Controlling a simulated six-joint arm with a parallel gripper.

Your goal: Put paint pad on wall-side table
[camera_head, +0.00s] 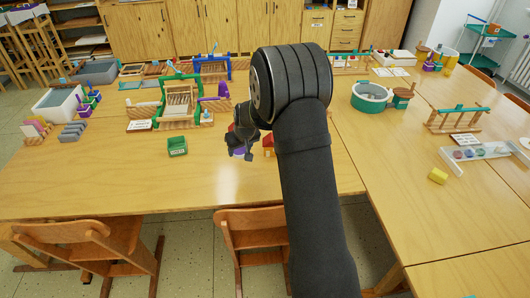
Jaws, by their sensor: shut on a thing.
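My gripper (243,155) hangs over the left wooden table (110,190), small and dark in the picture, left of my black arm. It is shut on a small purple thing (238,150), mostly hidden by the fingers. I cannot tell if this is the paint pad, or if it touches the table. The right wooden table (400,210) stands beside the left one. I cannot tell which table is the wall-side one.
A green box (177,146) stands left of my gripper. A green-framed loom (181,105) is behind it. A red thing (268,147) is partly hidden by my arm. A yellow block (437,176) lies on the right table. Wooden chairs (85,245) stand in front. The left table's front is clear.

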